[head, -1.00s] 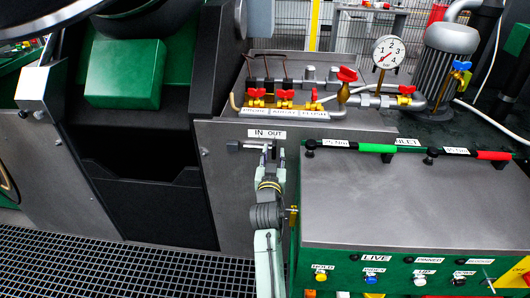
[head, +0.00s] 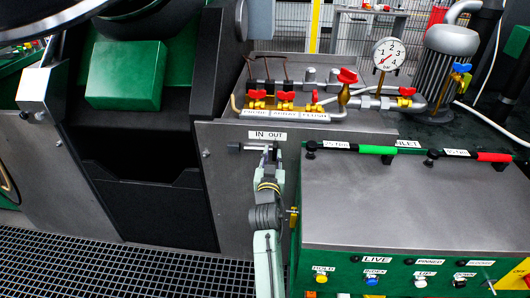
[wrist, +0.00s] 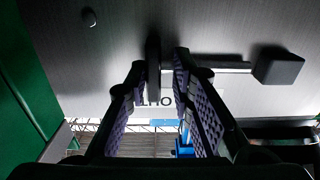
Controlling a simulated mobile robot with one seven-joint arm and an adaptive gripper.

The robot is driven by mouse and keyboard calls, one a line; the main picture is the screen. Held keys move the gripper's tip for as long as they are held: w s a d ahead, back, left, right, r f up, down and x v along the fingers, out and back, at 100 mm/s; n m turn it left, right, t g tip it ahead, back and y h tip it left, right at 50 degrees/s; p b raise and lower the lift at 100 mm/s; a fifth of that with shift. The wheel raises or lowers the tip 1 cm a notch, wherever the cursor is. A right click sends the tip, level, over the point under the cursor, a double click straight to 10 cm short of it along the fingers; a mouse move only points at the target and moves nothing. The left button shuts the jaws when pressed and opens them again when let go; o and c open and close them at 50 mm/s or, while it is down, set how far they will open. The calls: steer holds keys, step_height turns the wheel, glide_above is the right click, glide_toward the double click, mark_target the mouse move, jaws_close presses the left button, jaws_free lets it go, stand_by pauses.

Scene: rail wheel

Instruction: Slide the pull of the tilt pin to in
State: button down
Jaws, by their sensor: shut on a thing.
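The tilt pin is a thin rod (wrist: 225,68) on a grey panel, with a dark block (wrist: 278,65) at one end. Its dark upright pull (wrist: 153,65) stands between the fingers of my gripper (wrist: 165,60) in the wrist view, and the gripper is shut on it. In the head view the pin's block (head: 234,147) shows left of my gripper (head: 269,152). The gripper is under the OUT end of the white IN OUT label (head: 267,135). The fingers hide most of the pull there, and partly cover the upside-down label in the wrist view.
A green box with a grey lid (head: 390,195) stands close to the right of my arm. Red-handled valves (head: 285,98) and a gauge (head: 389,54) sit above the panel. A dark recess (head: 150,205) and floor grating (head: 110,265) lie to the left.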

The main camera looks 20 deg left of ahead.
mark_target(258, 149)
steer(key=shift+w+d+r, duration=0.2)
steer(key=shift+w+d, duration=0.05)
steer(key=shift+d, duration=0.15)
steer(key=shift+s+a+b, duration=0.2)
steer(key=shift+a+b, duration=0.2)
steer(key=shift+a, duration=0.25)
steer(key=shift+s+a+b, duration=0.2)
steer(key=shift+a+b, duration=0.25)
steer(key=shift+a, duration=0.25)
steer(key=shift+s+a+b, duration=0.2)
steer(key=shift+a+b, duration=0.2)
steer(key=shift+a, duration=0.4)
steer(key=shift+s+a+b, duration=0.15)
steer(key=shift+a+b, duration=0.3)
steer(key=shift+a, duration=0.05)
steer(key=c, duration=1.4)
jaws_free()
steer(key=shift+r, duration=0.1)
steer(key=shift+c, duration=0.2)
steer(key=shift+s+a, duration=0.1)
steer(key=shift+a, duration=0.05)
